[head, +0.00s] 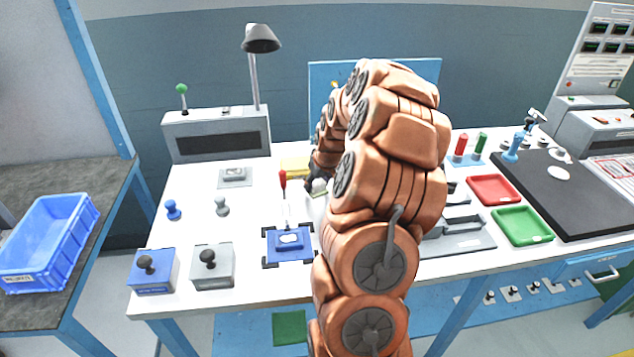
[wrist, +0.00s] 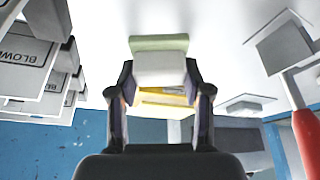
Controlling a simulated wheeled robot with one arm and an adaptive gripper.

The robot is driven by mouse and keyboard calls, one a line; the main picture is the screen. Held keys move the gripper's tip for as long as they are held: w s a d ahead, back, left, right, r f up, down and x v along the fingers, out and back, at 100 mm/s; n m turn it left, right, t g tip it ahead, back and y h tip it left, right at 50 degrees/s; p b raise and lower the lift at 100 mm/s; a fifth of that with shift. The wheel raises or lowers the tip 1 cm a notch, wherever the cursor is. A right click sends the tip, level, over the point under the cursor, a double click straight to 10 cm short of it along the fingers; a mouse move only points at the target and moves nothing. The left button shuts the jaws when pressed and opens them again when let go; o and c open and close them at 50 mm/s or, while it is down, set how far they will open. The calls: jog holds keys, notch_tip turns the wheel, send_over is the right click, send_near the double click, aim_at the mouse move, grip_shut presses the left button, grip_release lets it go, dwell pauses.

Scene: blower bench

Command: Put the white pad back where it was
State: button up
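The white pad (wrist: 160,68), a small block with a pale green layer along one side, is between the fingertips of my gripper (wrist: 160,85) in the wrist view. Both fingers appear to press against its sides. In the head view the pad (head: 319,187) shows small beside my gripper (head: 312,185), over the white bench top left of my arm. I cannot tell whether it touches the bench. A yellow thing (head: 295,166) lies just behind it on the bench and also shows beyond the pad in the wrist view (wrist: 165,103). My arm hides the middle of the bench.
A red-handled tool (head: 283,181) stands upright near my gripper, behind a blue fixture (head: 272,258). A grey plate (head: 235,183) lies at back left. A lamp (head: 262,40) rises behind. Red (head: 495,189) and green (head: 523,225) trays and a black mat (head: 590,200) are at right.

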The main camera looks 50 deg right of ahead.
jog(key=o, duration=0.4)
jog(key=shift+o, duration=0.2)
jog(key=shift+r, duration=0.15)
jog(key=shift+s+r, duration=0.2)
jog(key=shift+r, duration=0.3)
jog(key=b+v, duration=0.1)
jog(key=v, duration=1)
jog(key=shift+b, duration=0.4)
jog(key=s+a+r+n+g+y, duration=0.1)
jog(key=s+a, duration=0.2)
jog(key=a, duration=0.9)
jog(key=s+a+r+n+g+y, duration=0.1)
jog(key=s+a+n, duration=0.1)
jog(key=a, duration=1)
jog(key=s+a+f+g, duration=0.1)
jog(key=s+a+g, duration=0.1)
jog(key=s+a, duration=0.4)
jog(key=s+a+f+g, duration=0.2)
jog(key=s+a, duration=0.4)
jog(key=s, duration=0.9)
jog(key=shift+a+h, duration=0.25)
jog(key=shift+h, duration=0.15)
